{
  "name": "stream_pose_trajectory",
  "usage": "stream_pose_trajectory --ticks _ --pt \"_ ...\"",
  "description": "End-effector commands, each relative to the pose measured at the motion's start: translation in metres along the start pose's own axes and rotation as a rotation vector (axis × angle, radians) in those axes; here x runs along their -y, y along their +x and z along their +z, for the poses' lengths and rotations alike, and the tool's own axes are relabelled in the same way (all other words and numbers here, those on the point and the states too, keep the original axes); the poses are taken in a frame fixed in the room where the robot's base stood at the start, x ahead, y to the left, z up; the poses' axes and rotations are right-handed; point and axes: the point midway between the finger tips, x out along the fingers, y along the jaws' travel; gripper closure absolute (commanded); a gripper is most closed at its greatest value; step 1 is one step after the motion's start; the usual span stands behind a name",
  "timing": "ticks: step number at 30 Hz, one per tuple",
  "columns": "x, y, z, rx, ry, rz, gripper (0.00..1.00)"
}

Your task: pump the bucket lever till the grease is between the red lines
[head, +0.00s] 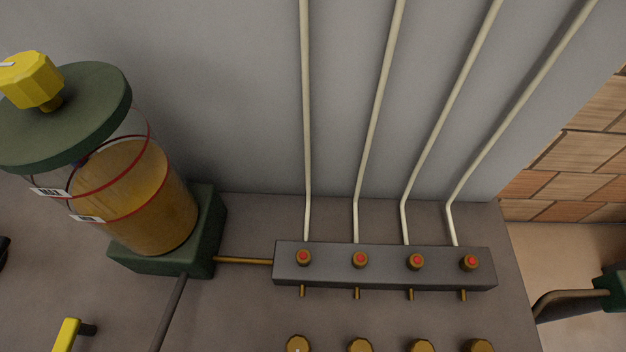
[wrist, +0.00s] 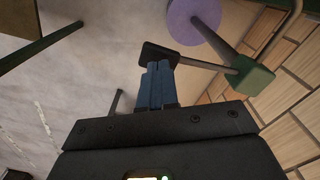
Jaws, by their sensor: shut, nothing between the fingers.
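The grease reservoir (head: 150,205) stands at the left of the head view, a clear cylinder with amber grease, two red rings and MAX and MIN tags. The amber reaches up around the upper ring; its exact level is hard to tell at this slant. My gripper (wrist: 158,68) shows only in the wrist view, its blue fingers shut together and empty. A black block (wrist: 180,54) lies just beyond the fingertips, with a bar leading to a green block (wrist: 252,76); I cannot tell whether the fingers touch it. Which part is the bucket lever is unclear.
A grey manifold (head: 385,278) with red-topped fittings and pale pipes lies right of the reservoir. Brass knobs (head: 360,345) line the lower edge. A yellow handle (head: 66,335) is at lower left. A purple disc (wrist: 193,20) and brick wall (wrist: 295,120) show in the wrist view.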

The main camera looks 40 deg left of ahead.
Motion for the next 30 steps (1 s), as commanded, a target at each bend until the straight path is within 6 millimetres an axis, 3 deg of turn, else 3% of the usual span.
stream_pose_trajectory --ticks 6,21,30 --pt "0.0 -0.002 0.0 0.0 0.0 0.0 1.0" --pt "0.0 -0.043 0.0 -0.002 0.0 0.0 1.0" --pt "0.0 -0.05 0.0 0.0 0.0 0.0 1.0"
